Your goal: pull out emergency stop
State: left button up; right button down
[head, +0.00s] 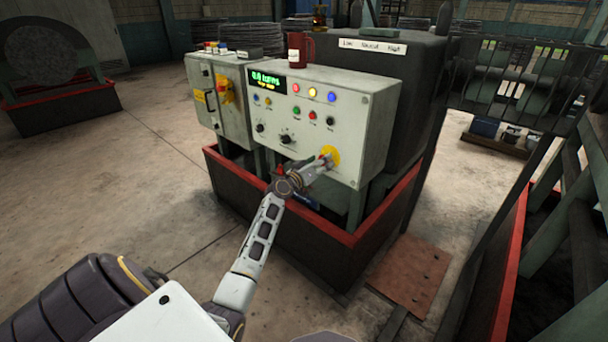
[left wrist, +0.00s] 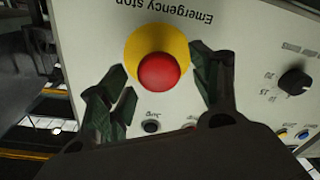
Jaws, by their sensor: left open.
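The emergency stop shows in the left wrist view as a red mushroom button (left wrist: 160,71) on a round yellow base (left wrist: 158,42), with an upside-down "Emergency stop" label beside it. In the head view its yellow base (head: 331,153) is at the lower right of the control panel (head: 350,100), partly behind my gripper. My left gripper (head: 322,163) is at the button. In the left wrist view the left gripper (left wrist: 165,85) is open, with one finger on each side of the red button. I see a gap beside the button on both sides. My right gripper is not in view.
The panel has a lit display (head: 267,82), coloured lamps and knobs, including a black knob (left wrist: 294,81). A yellow-and-red switch (head: 225,90) is on the left cabinet. A red-rimmed tray (head: 345,238) surrounds the base. Open floor lies to the left.

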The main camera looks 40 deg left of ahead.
pick_arm(q)
jog(key=s, duration=1)
jog(key=shift+s+a, duration=0.15)
jog(key=shift+s, duration=0.15)
dwell(0.9)
